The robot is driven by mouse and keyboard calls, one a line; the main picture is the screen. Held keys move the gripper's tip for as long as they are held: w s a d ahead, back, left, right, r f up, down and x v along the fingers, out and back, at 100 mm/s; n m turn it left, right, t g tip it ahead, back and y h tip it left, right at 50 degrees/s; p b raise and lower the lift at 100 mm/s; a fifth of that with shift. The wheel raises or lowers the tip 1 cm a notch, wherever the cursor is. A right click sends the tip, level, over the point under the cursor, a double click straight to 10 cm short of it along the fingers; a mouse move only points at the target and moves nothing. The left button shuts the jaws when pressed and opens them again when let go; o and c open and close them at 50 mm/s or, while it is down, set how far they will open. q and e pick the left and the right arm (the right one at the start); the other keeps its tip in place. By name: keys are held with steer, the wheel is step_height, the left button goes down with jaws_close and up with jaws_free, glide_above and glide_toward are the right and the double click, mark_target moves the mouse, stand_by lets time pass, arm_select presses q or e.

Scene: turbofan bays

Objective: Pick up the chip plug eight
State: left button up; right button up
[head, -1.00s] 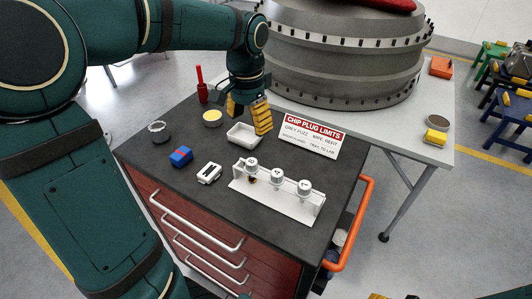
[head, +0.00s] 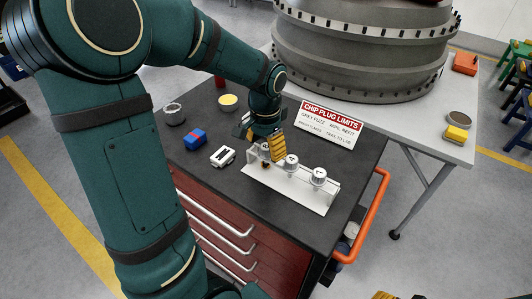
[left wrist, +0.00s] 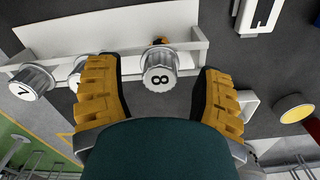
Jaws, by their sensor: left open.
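The chip plug eight (left wrist: 159,72) is a grey round plug with a white top marked 8, at one end of the white rack (head: 290,192). In the left wrist view it shows between the two yellow fingers of my left gripper (left wrist: 160,95), with a gap on each side. In the head view this gripper (head: 262,145) is open over the rack's left end and hides most of plug eight. Two other plugs stand in the rack, a middle one (head: 291,163) and a right one (head: 318,177). A yellow bit of my right gripper (head: 383,295) shows at the bottom edge.
A sign (head: 330,124) stands behind the rack. Left of the rack are a white block (head: 223,156), a blue and red block (head: 195,138), a clear-rimmed jar (head: 174,113) and a yellow-topped tin (head: 228,101). A white tray (left wrist: 246,103) shows beside my left gripper.

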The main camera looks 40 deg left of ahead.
arm_select(q)
steer(key=shift+f, duration=0.55)
jaws_close()
steer(key=shift+r, duration=0.1)
